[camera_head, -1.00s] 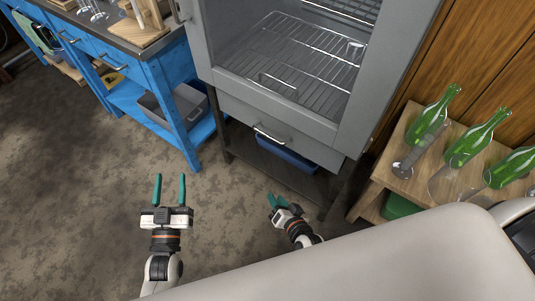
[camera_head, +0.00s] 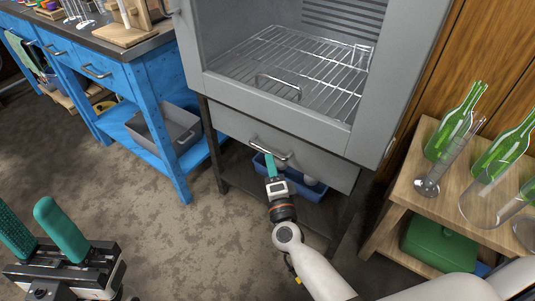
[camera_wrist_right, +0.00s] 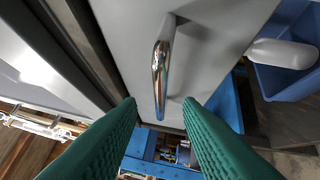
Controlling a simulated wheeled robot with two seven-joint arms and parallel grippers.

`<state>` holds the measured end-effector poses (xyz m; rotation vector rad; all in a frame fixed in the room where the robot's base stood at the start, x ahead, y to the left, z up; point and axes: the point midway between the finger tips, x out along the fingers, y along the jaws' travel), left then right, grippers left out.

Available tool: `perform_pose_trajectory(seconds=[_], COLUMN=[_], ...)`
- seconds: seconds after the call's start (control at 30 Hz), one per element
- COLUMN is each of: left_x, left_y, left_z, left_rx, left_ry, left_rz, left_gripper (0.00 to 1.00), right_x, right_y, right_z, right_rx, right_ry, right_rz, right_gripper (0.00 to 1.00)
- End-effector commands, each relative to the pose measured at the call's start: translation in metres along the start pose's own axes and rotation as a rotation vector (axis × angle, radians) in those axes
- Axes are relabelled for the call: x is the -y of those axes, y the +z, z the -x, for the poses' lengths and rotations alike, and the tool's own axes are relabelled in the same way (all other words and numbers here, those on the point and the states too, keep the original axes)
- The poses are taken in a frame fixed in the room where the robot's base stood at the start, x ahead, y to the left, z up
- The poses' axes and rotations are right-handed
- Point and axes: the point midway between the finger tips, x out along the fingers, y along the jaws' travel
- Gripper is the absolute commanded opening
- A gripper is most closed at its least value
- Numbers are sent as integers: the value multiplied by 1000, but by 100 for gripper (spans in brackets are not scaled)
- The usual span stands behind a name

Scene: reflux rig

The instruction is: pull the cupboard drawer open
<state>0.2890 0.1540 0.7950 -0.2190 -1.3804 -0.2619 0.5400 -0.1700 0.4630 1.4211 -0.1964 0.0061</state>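The grey cupboard (camera_head: 368,110) has a drawer (camera_head: 325,164) below its glass-fronted upper part, and the drawer looks closed. A curved metal handle (camera_head: 268,149) sits on the drawer front. My right gripper (camera_head: 270,160) is just in front of this handle. In the right wrist view the handle (camera_wrist_right: 160,75) shows between and ahead of the two green fingertips of my right gripper (camera_wrist_right: 159,104), which are apart. I cannot tell whether they touch it. My left gripper (camera_head: 38,215) is open and empty at the lower left, away from the cupboard.
A blue bench (camera_head: 155,85) with a grey bin (camera_head: 180,128) stands left of the cupboard. A wooden stand (camera_head: 400,195) with green bottles (camera_head: 455,125) and glassware is close on the right. A blue tub (camera_head: 300,178) is under the drawer. The floor in front is clear.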

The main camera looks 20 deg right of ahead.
Motion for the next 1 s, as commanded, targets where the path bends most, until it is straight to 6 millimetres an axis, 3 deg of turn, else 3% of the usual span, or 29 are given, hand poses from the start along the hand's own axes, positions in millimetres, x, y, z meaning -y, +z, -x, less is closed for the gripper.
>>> perform_pose_trajectory(seconds=[0.1,0.3,0.67,0.87,1.0], left_x=[0,0,0,0,0], left_y=[-1,-3,-3,-3,-3], left_z=[0,-2,-5,-5,-5], left_rx=[13,21,30,30,30], left_ry=[-5,-10,-13,-13,-13], left_rz=[-2,-3,-3,-3,-3], left_gripper=[46,46,46,46,46], right_x=[1,1,1,1,1], right_y=[0,0,0,0,0], right_z=[-23,-45,-51,-51,-51], right_rx=[1,-1,-1,-1,-1], right_ry=[2,0,-2,-2,-2], right_rz=[0,1,2,2,2], right_gripper=[33,33,33,3,0])
